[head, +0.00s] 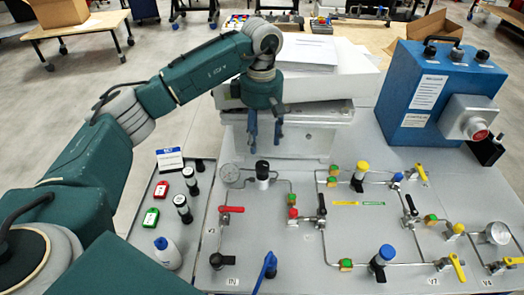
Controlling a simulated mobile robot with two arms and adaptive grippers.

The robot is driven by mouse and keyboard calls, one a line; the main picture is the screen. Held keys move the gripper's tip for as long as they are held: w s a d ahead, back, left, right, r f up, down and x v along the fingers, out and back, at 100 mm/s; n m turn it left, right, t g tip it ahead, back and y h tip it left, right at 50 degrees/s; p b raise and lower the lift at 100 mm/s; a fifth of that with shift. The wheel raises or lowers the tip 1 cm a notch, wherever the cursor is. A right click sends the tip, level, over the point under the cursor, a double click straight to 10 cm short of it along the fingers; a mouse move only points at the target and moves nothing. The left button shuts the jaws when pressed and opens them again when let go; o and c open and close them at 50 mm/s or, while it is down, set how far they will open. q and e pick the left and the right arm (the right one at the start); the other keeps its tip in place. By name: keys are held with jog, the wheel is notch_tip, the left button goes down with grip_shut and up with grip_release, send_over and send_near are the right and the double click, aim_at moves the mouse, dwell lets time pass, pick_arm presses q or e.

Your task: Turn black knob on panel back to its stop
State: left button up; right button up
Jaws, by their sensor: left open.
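The grey panel (275,225) carries pipes, valves and gauges. Another black knob (217,260) sits at the panel's front left; I cannot tell from the picture which one the task means. My left gripper (266,144) points down, open and empty, its two dark blue fingers apart. In the picture it is just above the back black knob, not touching it. My right gripper is not in view.
A blue box (425,90) with a red button stands at the back right. White boxes (330,85) are behind my gripper. A yellow knob (361,170), a blue knob (384,255) and several lever valves crowd the panel.

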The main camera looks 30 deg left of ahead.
aim_at(261, 164)
pick_arm(q)
jog(key=f, duration=0.1)
jog(key=f+p, duration=0.1)
jog(key=f, duration=0.2)
jog(key=shift+s+d, duration=0.1)
jog(key=shift+s, duration=0.25)
jog(key=f+p, duration=0.1)
jog(key=f, duration=0.4)
jog(key=shift+w+f, duration=0.2)
jog(key=shift+f+p, duration=0.3)
jog(key=shift+f, duration=0.1)
jog(key=shift+c, duration=0.2)
jog(key=c, duration=1.1)
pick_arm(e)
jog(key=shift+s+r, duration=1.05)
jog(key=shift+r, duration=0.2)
